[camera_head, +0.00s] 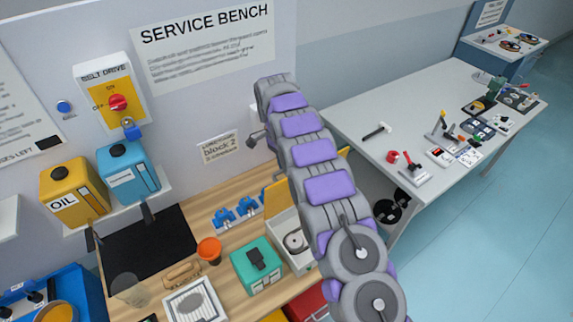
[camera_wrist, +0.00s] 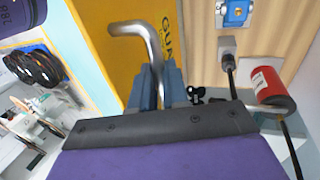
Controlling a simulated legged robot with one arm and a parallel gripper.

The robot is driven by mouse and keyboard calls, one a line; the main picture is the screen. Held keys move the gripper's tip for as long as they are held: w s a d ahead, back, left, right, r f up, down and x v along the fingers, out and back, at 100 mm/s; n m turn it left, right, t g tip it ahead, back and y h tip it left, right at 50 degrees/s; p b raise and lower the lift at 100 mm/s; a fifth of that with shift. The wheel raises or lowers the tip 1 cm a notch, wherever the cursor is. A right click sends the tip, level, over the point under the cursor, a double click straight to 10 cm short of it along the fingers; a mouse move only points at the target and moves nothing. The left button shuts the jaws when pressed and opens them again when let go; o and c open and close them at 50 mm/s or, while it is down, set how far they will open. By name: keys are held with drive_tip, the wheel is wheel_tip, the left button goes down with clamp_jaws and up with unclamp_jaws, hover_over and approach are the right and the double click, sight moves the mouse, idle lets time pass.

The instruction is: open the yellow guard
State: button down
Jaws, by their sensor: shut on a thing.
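The yellow guard (camera_wrist: 110,40) fills the upper middle of the wrist view as a flat panel, with part of its black lettering showing. A bent metal handle (camera_wrist: 135,28) stands out in front of it. My gripper (camera_wrist: 157,82) has its two blue-grey fingers on either side of the handle's lower part and is shut on it. In the head view, a yellow panel that looks like the guard (camera_head: 275,197) shows in part beside my arm, above a light box (camera_head: 285,225). My arm hides the rest of it, and hides the gripper.
In the wrist view, a red cylinder (camera_wrist: 270,88) and a grey plug (camera_wrist: 227,48) with a black cable are right of the fingers. In the head view, a teal box (camera_head: 255,268), orange cup (camera_head: 209,250) and blue clamps (camera_head: 235,212) crowd the wooden bench. Open floor (camera_head: 500,220) lies right.

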drive_tip(key=shift+w+f, duration=0.1)
drive_tip(key=shift+w, duration=0.1)
idle(0.5)
drive_tip(key=c, duration=1.1)
unclamp_jaws()
drive_tip(key=shift+w, duration=0.1)
drive_tip(key=shift+c, duration=0.2)
drive_tip(key=p+v, duration=0.7)
drive_tip(key=p, duration=0.9)
drive_tip(key=shift+r, duration=0.3)
drive_tip(key=shift+a+p, duration=0.1)
drive_tip(key=shift+p, duration=0.25)
